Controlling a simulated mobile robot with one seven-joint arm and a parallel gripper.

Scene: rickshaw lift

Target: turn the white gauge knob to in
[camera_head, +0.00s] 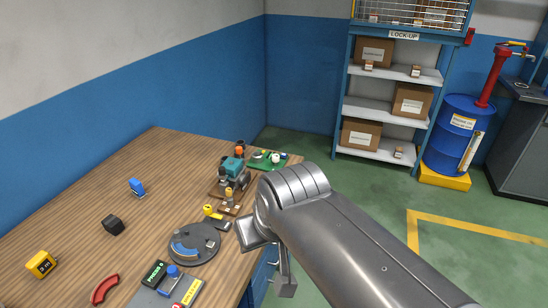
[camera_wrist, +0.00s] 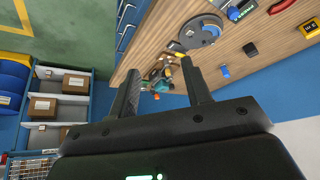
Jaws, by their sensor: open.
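A small white round part (camera_head: 275,157) sits on a green board (camera_head: 262,165) at the far right corner of the workbench. It may be the white gauge knob; its markings are too small to read. My gripper (camera_head: 268,262) hangs past the bench's right edge, nearer than that board and apart from it. In the wrist view my gripper (camera_wrist: 160,66) has its two fingers spread with nothing held between them. The white part cannot be made out in the wrist view.
A teal machine (camera_head: 233,167) stands beside the green board. A grey dial disc (camera_head: 190,257) with a blue arc and a grey panel (camera_head: 150,298) lie nearer. A blue block (camera_head: 136,186), black cube (camera_head: 113,225) and yellow tape measure (camera_head: 41,264) are spread leftward, with bare wood between.

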